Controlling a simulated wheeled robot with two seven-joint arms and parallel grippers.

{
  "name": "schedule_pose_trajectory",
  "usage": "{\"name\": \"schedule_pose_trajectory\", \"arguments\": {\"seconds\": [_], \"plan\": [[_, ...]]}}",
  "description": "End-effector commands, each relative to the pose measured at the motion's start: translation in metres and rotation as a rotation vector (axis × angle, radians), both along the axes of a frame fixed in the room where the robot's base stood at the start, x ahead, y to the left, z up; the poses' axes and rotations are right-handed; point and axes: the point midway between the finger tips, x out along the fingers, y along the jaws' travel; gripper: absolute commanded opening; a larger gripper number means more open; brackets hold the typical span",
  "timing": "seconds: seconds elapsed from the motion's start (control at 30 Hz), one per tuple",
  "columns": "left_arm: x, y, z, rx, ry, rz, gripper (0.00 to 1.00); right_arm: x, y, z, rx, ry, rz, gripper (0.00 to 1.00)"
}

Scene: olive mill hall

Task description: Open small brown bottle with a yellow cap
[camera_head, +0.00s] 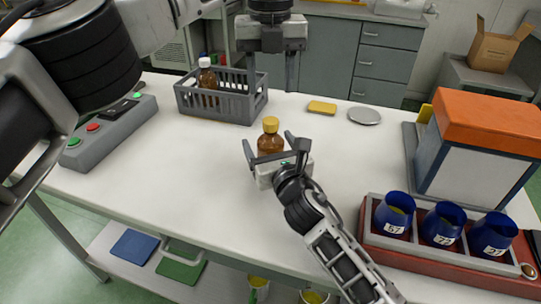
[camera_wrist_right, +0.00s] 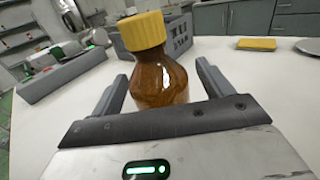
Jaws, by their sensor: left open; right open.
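The small brown bottle (camera_head: 270,146) with a yellow cap (camera_head: 270,124) stands upright on the white table, and its cap is on. In the right wrist view the bottle (camera_wrist_right: 160,83) stands between the fingers, with its yellow cap (camera_wrist_right: 142,31) above them. My right gripper (camera_head: 268,142) is open, one finger on each side of the bottle; I cannot tell whether either touches it. My left gripper (camera_head: 271,86) is open and empty, pointing down above the table, behind and higher than the bottle in the head view.
A grey crate (camera_head: 221,107) holds another brown bottle (camera_head: 208,78). A yellow pad (camera_head: 322,107) and a round metal disc (camera_head: 364,116) lie behind. A button box (camera_head: 108,132) is left. A rack (camera_head: 425,250) of blue cups and an orange-topped box (camera_head: 487,122) stand right.

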Motion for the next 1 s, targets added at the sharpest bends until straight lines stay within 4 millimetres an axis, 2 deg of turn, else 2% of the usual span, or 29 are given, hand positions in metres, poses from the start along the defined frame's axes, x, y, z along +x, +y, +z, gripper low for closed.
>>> {"name": "schedule_pose_trajectory", "arguments": {"seconds": [0.2, 0.43, 0.47, 0.73, 0.87, 1.0], "plan": [[0.0, -0.0001, 0.0, 0.0, 0.0, 0.0, 0.47, 0.0111, 0.0044, 0.0004, 0.0, 0.0, 0.001, 0.79], [-0.0001, -0.0001, 0.0, 0.0, 0.0, 0.0, 0.47, 0.0114, 0.0044, 0.0001, 0.0, 0.0, 0.001, 0.79], [-0.0001, -0.0001, 0.0, 0.0, 0.0, 0.0, 0.47, 0.0113, 0.0042, 0.0, 0.0, 0.0, 0.001, 0.76], [-0.0001, -0.0001, 0.0, 0.0, 0.0, -0.001, 0.47, 0.0111, 0.0044, -0.0002, 0.0, 0.0, 0.001, 0.01], [-0.0001, -0.0001, 0.0, 0.0, 0.0, -0.05, 0.47, 0.011, 0.0043, -0.0003, 0.0, 0.001, 0.001, 0.0], [-0.0001, -0.0002, -0.0001, 0.0, 0.0, -0.246, 0.47, 0.0109, 0.0043, -0.0005, 0.0, 0.001, 0.001, 0.0]]}}
